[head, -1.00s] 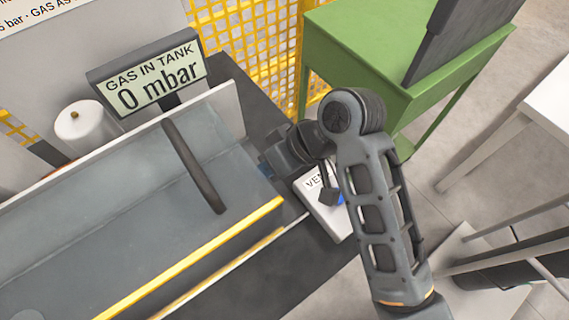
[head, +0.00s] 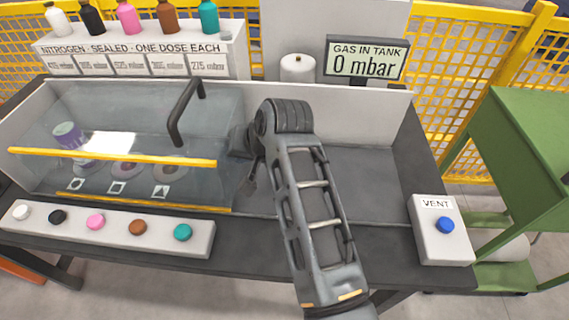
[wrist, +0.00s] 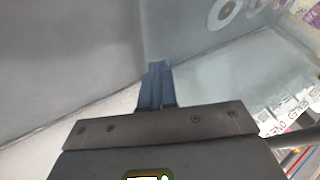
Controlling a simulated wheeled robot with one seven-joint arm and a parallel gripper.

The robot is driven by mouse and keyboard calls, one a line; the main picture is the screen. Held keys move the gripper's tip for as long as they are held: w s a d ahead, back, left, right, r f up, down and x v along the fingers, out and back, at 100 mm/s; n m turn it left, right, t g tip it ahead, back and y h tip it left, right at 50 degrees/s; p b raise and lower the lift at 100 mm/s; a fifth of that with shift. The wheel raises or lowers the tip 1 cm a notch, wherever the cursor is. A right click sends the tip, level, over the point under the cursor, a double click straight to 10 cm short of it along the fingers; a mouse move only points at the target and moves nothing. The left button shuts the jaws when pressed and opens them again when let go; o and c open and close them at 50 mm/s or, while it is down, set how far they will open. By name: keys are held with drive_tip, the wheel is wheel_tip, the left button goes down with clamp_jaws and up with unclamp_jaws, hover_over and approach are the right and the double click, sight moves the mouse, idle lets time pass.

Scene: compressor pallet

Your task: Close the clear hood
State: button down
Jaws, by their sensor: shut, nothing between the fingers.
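The clear hood (head: 215,120) stands over the left part of the bench in the head view. It has a yellow front edge (head: 110,156) and a dark bar handle (head: 182,115) near its right end. My gripper (head: 238,142) is at the hood's right end, beside the clear end wall, with its fingertips mostly hidden in this view. In the wrist view my blue fingers (wrist: 155,85) are shut together and empty, close to a clear pane; I cannot tell whether they touch it.
A strip of coloured buttons (head: 110,228) runs along the front. The vent box (head: 440,245) is at the right, and the tank display (head: 365,62) reads 0 mbar. Sealed bottles (head: 128,17) stand behind. The bench right of my arm (head: 375,185) is bare.

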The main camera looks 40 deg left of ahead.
drive_tip(key=s+a, duration=0.1)
drive_tip(key=a, duration=0.1)
drive_tip(key=s+a, duration=0.3)
drive_tip(key=a, duration=0.2)
drive_tip(key=shift+s+b, duration=0.3)
drive_tip(key=shift+s, duration=0.1)
drive_tip(key=shift+s+a, duration=0.1)
